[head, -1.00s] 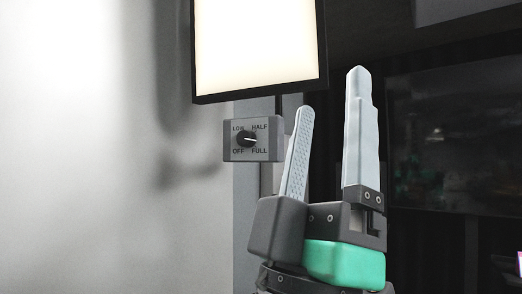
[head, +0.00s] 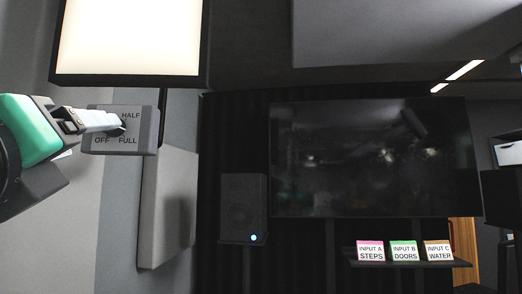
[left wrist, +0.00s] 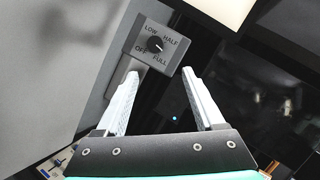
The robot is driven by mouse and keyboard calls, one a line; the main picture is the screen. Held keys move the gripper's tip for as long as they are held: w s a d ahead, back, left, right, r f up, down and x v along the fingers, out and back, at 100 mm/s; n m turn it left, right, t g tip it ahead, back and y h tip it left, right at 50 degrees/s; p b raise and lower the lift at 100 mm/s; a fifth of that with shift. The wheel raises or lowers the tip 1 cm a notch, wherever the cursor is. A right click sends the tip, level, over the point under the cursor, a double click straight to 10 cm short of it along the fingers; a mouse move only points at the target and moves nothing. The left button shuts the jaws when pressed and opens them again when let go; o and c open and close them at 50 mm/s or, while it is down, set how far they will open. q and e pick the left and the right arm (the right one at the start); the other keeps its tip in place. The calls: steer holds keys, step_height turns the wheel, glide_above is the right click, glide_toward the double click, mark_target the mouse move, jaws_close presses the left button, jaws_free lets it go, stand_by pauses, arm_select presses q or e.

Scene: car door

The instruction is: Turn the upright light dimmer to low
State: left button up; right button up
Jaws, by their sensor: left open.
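The light dimmer is a grey box (head: 146,130) on the wall at the left of the head view, below a lit panel. It also shows in the left wrist view (left wrist: 137,38), with LOW, HALF, OFF and FULL around a black knob (left wrist: 154,44). The knob's white mark points between HALF and FULL. My left gripper (head: 114,121) comes in from the left, its pale fingers in front of the dimmer and covering LOW in the head view. In the wrist view the gripper (left wrist: 160,73) is open and empty, fingertips just short of the box; contact cannot be told. My right gripper is out of view.
The bright light panel (head: 130,38) hangs just above the dimmer. A grey box (head: 166,210) is below it, then a black speaker (head: 242,205) and a large dark screen (head: 373,158). Cards for INPUT A, B and C (head: 404,251) stand on a shelf at right.

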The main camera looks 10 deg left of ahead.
arm_select(q)
steer(key=s+a+r+p+x, duration=0.1)
steer(key=p+x, duration=0.3)
steer(key=x, duration=0.7)
steer(key=shift+p, duration=0.3)
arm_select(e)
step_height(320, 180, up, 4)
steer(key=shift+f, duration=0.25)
arm_select(q)
steer(key=shift+a, duration=0.1)
jaws_close()
